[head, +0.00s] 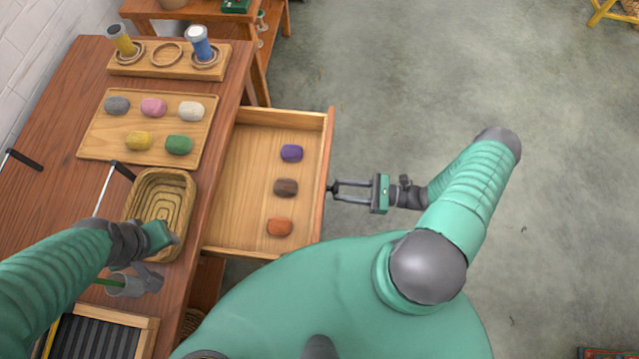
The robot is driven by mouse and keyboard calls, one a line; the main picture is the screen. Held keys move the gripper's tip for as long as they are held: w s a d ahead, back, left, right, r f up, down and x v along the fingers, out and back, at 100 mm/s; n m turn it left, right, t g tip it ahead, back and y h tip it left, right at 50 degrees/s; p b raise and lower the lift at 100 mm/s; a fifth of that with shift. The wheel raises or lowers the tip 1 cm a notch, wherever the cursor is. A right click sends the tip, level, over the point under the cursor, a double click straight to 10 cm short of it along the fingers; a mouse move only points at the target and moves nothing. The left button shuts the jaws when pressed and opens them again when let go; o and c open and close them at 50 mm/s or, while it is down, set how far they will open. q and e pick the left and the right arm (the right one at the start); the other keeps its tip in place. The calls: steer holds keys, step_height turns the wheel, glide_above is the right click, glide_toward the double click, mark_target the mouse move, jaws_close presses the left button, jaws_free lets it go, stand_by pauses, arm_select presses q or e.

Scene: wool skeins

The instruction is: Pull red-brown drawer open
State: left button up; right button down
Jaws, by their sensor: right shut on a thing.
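The red-brown drawer (326,150) stands pulled out from the right side of the wooden table, with its inside in view. Three skeins lie in it in a line: purple (291,153), brown (286,187) and orange-red (279,227). My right gripper (335,190) is outside the drawer front, at its middle, shut on the handle, which is mostly hidden by the fingers. My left gripper (172,239) is over the table at the near end of the woven basket (185,185); its fingers are too hidden to tell their state.
A wooden tray (112,130) holds several skeins on the table (75,75). Behind it a wooden rack (180,69) holds a yellow and a blue spool. The floor right of the drawer is clear.

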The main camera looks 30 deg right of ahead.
steer(key=shift+b+v, duration=0.55)
steer(key=shift+v, duration=2.05)
steer(key=shift+w, duration=0.1)
steer(key=c, duration=1)
jaws_free()
steer(key=shift+d, duration=0.1)
